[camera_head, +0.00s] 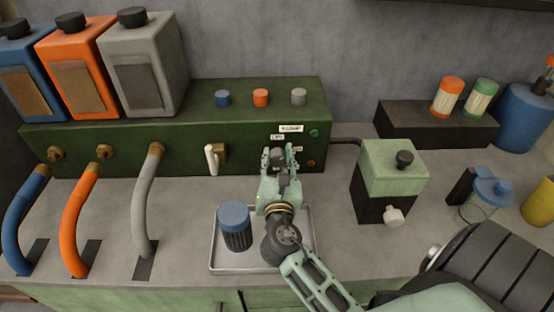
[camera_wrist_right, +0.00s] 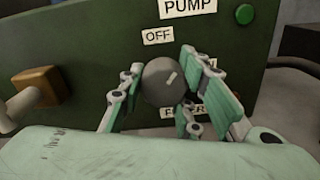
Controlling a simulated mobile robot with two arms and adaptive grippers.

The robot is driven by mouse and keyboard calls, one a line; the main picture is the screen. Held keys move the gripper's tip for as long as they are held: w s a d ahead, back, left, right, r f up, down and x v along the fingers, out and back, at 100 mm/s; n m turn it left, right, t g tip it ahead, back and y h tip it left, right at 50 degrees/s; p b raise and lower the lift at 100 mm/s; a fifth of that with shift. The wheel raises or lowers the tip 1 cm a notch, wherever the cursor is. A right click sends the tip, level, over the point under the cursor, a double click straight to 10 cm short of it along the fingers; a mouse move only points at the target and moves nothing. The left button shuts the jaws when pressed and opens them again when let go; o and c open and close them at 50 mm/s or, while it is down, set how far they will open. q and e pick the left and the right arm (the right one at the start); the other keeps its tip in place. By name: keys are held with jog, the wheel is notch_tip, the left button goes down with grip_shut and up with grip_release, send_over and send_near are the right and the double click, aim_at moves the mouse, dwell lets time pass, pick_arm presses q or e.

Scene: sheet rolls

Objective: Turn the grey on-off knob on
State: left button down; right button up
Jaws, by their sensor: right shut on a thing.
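The grey on-off knob (camera_wrist_right: 163,88) is a round knob on the front of the dark green panel (camera_head: 110,146). In the right wrist view it sits between the fingers of my right gripper (camera_wrist_right: 172,95), with a short white mark pointing up and to the right. The OFF label (camera_wrist_right: 158,36) is up and left of it; a partly hidden label is on its right. In the head view my right gripper (camera_head: 279,162) is at the panel and covers most of the knob. It is shut on the knob. My left gripper is not in view.
A white lever (camera_head: 211,159) on a brass fitting stands left of my gripper. A metal tray (camera_head: 222,268) with a blue-capped dark jar (camera_head: 236,232) lies below my right arm. A green and black box (camera_head: 393,170) stands to the right.

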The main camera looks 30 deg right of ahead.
jog(key=m+b, duration=0.1)
jog(key=m, duration=0.5)
jog(key=shift+a+b, duration=0.15)
jog(key=shift+b, duration=0.2)
jog(key=shift+r+m+b, duration=0.15)
jog(key=shift+m+b, duration=0.45)
jog(key=shift+m, duration=1.6)
jog(key=shift+r, duration=0.1)
jog(key=o, duration=1.1)
